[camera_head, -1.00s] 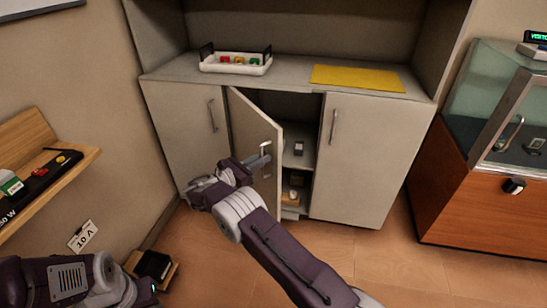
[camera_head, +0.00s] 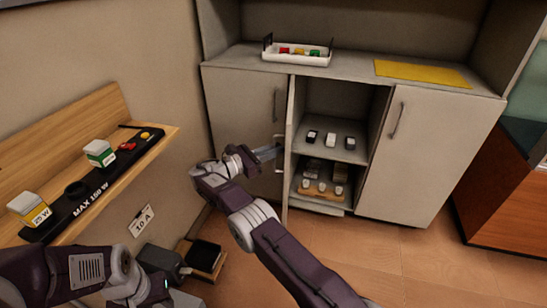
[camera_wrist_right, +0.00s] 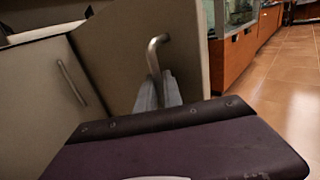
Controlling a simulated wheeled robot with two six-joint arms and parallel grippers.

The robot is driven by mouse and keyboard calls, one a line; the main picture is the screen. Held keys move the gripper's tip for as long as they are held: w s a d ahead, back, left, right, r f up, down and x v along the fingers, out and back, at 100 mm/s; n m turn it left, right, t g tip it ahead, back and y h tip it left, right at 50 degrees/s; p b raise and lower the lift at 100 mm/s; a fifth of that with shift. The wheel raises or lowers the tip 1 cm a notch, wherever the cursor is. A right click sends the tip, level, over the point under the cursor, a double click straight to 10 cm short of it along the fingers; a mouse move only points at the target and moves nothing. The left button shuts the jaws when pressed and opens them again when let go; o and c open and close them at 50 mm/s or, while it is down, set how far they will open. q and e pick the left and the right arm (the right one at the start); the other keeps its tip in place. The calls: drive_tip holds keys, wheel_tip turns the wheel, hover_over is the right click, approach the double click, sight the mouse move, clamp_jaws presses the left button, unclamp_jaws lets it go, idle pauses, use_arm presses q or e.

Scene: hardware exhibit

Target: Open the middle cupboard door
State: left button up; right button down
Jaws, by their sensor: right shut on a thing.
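The middle cupboard door (camera_head: 291,140) stands swung well out and shows nearly edge-on in the head view. The interior behind the door is exposed, with small dark and white items on the shelf (camera_head: 350,154) and more below. My left arm shows at the lower left, but its jaws are not visible.
The left cupboard door (camera_head: 240,110) and right cupboard door (camera_head: 418,150) are closed. A white tray (camera_head: 297,58) and yellow mat (camera_head: 425,74) lie on the counter. A wooden wall shelf (camera_head: 150,150) is at left; a wooden-based display case (camera_head: 510,195) is at right. Floor before the cupboard is clear.

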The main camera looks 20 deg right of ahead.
drive_tip(key=shift+w+a+g, duration=0.1)
drive_tip(key=shift+a+g, duration=0.05)
drive_tip(key=shift+g, duration=0.25)
drive_tip(key=c, duration=1.8)
unclamp_jaws()
drive_tip(key=shift+f, duration=0.15)
drive_tip(key=shift+o, duration=0.2)
